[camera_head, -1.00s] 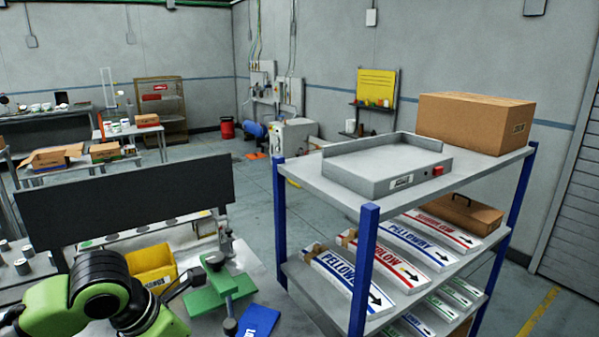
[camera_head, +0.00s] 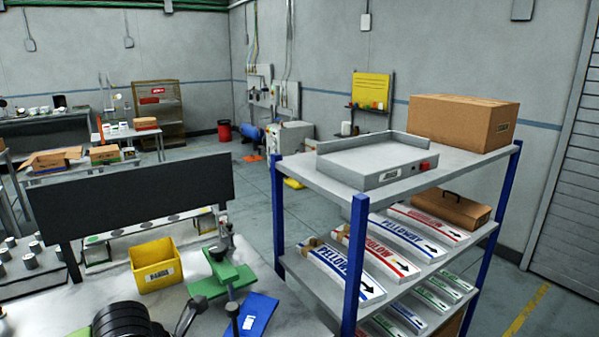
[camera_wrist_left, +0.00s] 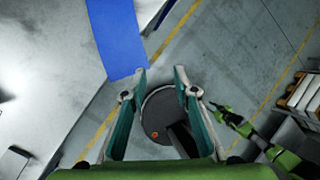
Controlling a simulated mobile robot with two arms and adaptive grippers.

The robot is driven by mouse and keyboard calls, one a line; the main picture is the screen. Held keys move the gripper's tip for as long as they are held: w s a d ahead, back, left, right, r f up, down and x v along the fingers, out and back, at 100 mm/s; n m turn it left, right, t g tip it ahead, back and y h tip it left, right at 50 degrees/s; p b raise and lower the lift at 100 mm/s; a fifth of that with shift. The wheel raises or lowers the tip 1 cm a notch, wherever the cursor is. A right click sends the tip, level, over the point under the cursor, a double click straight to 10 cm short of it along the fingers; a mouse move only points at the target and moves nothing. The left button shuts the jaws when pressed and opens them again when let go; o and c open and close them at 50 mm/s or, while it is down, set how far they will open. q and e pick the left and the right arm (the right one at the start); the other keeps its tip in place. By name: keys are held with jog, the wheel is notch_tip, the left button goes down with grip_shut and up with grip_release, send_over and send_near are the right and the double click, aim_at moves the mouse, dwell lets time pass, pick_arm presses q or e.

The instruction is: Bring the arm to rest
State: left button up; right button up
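My left arm's black joint (camera_head: 122,322) shows at the bottom left of the head view, with dark gripper parts (camera_head: 187,316) at its right. In the left wrist view my left gripper (camera_wrist_left: 160,72) has its two fingers spread, with nothing between them but the floor and a dark round part of my base below. A blue flat piece (camera_head: 258,314) lies on the bench beside a green fixture (camera_head: 222,276); the blue piece also shows in the wrist view (camera_wrist_left: 115,38). My right gripper (camera_wrist_left: 225,110) appears small at the right of the wrist view, its finger gap unclear.
A yellow bin (camera_head: 156,266) stands on the bench (camera_head: 190,290). A blue-posted shelf rack (camera_head: 355,265) at the right bears a grey tray (camera_head: 375,160), a cardboard box (camera_head: 460,122) and several label magazines (camera_head: 340,272). A dark panel (camera_head: 130,195) stands behind the bench.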

pick_arm(q)
jog(key=s+d+f+n+t, duration=0.1)
jog(key=s+d+f+n, duration=0.2)
jog(key=n, duration=0.5)
jog(key=s+d+f+n, duration=0.25)
jog(key=f+n, duration=0.25)
jog(key=n, duration=0.3)
jog(key=s+a+f+n+g+y, duration=0.15)
jog(key=s+a+f+n, duration=0.25)
jog(key=s+a+n, duration=0.45)
jog(key=s+a+f+n+y, duration=0.2)
jog(key=s+a+f+n, duration=0.3)
jog(key=n, duration=0.7)
notch_tip(320, 180, down, 27)
jog(key=s+d+b, duration=0.1)
jog(key=d+b, duration=0.1)
jog(key=s+a+f+g+b, duration=0.2)
jog(key=s+a+f, duration=0.1)
jog(key=s+f, duration=1.5)
jog(key=shift+a+f+m, duration=0.2)
jog(key=shift+f+m, duration=0.15)
jog(key=shift+f, duration=0.35)
pick_arm(e)
jog(key=f, duration=0.2)
jog(key=s+f, duration=0.1)
jog(key=f, duration=0.1)
jog(key=shift+f, duration=0.1)
